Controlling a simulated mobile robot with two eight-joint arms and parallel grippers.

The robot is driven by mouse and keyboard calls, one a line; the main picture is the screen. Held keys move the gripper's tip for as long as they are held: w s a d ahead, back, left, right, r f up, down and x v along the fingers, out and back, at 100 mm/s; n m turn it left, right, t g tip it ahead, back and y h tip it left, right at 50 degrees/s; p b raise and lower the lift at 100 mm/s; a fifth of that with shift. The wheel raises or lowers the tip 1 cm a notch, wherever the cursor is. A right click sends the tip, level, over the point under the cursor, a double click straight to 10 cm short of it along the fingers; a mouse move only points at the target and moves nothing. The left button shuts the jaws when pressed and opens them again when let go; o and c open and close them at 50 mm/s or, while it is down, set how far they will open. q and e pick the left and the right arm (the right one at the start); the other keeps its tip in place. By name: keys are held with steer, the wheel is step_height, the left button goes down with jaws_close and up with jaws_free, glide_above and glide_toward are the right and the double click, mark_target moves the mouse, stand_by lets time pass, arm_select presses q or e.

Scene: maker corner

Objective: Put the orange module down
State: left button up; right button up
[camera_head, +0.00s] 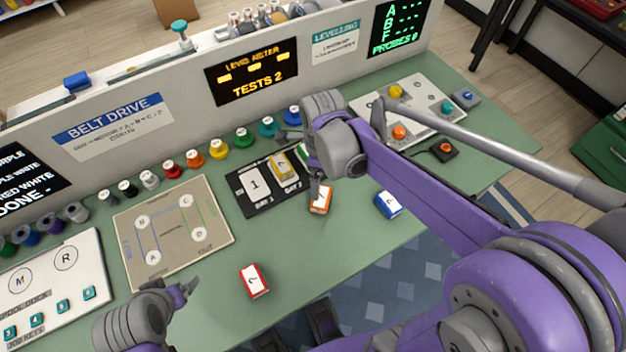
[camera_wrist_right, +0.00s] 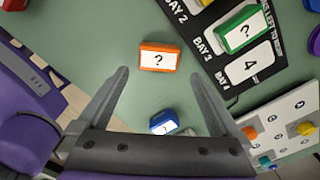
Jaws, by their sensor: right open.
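The orange module (camera_head: 321,201), a small block with a white label marked "?", lies on the green table in front of the black bay board (camera_head: 264,204). In the right wrist view the orange module (camera_wrist_right: 158,58) lies flat, just beyond the spread fingertips and touching neither. My right gripper (camera_wrist_right: 160,75) is open and empty above the table; in the head view its wrist partly hides the bay board. My left gripper (camera_head: 187,289) is low at the front left, away from the modules; its finger gap is unclear.
A yellow module (camera_head: 283,167) and a green module (camera_wrist_right: 242,30) sit in bays 2 and 3. Bays 1 and 4 show bare numbers. A red module (camera_head: 254,281) and a blue module (camera_head: 388,205) lie on the table. A button panel (camera_head: 430,95) stands at right.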

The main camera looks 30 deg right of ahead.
glide_above(321, 197)
step_height(321, 197, down, 4)
steer(key=shift+f+b, duration=0.1)
steer(key=shift+b, duration=0.2)
steer(key=shift+d+f+b, duration=0.1)
steer(key=shift+f+b, duration=0.25)
steer(key=shift+f, duration=2.7)
arm_select(q)
steer(key=shift+s+f, duration=0.4)
steer(key=shift+f, duration=0.3)
arm_select(e)
steer(key=shift+c, duration=0.3)
